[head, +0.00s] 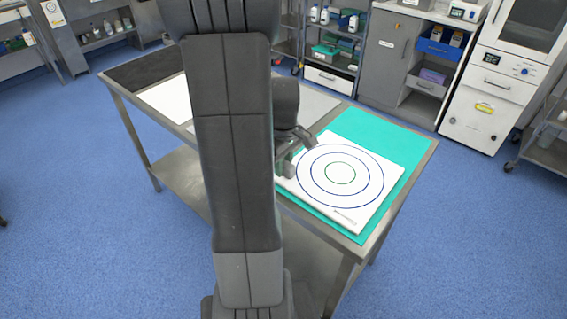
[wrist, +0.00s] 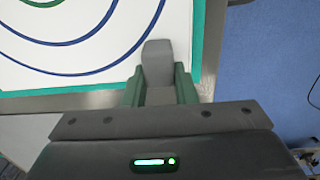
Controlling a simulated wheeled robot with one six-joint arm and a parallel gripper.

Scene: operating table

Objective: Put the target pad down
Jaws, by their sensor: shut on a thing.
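The target pad (head: 318,207) is a white square board with blue rings and a green inner ring. In the head view it lies flat over the teal mat (head: 375,130) at the right end of the steel table. My gripper (head: 287,167) is at the pad's left edge, shut on it. In the wrist view my gripper (wrist: 158,72) grips the edge of the pad (wrist: 110,60) near a corner, with one finger on top; the lower finger is hidden. A strip of the teal mat (wrist: 60,102) shows beside the pad. I cannot tell whether the pad touches the mat.
The steel table (head: 418,165) has a white sheet (head: 168,98) and a dark mat (head: 145,68) on its left part. My arm hides the middle. Shelves and a grey cabinet (head: 390,55) stand behind. Blue floor is clear around the table.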

